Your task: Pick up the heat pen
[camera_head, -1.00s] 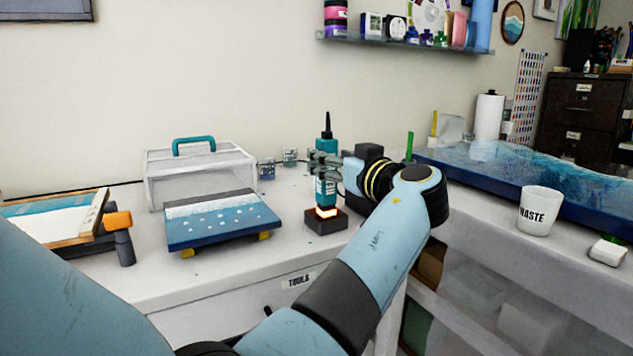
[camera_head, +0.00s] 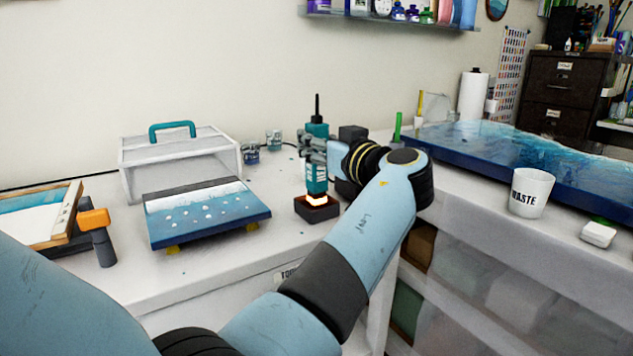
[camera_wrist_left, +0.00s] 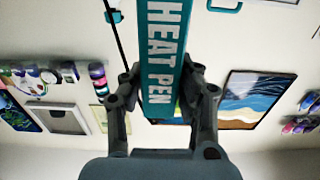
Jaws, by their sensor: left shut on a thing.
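The heat pen (camera_head: 317,176) is teal with a dark cord end on top and a glowing orange lower end. It stands upright at a small dark base (camera_head: 317,210) on the white table; I cannot tell whether its lower end is clear of the base. My left gripper (camera_head: 316,147) is shut around its upper body, coming in from the right side. In the left wrist view the heat pen (camera_wrist_left: 165,50) shows its white lettering between the two fingers (camera_wrist_left: 160,95). My right gripper is not in view.
A blue panel (camera_head: 205,212) on yellow feet lies left of the pen, with a clear case (camera_head: 180,160) behind it. An orange-headed tool (camera_head: 95,220) stands further left. A white WASTE cup (camera_head: 531,192) and a large blue resin slab (camera_head: 500,150) are at right.

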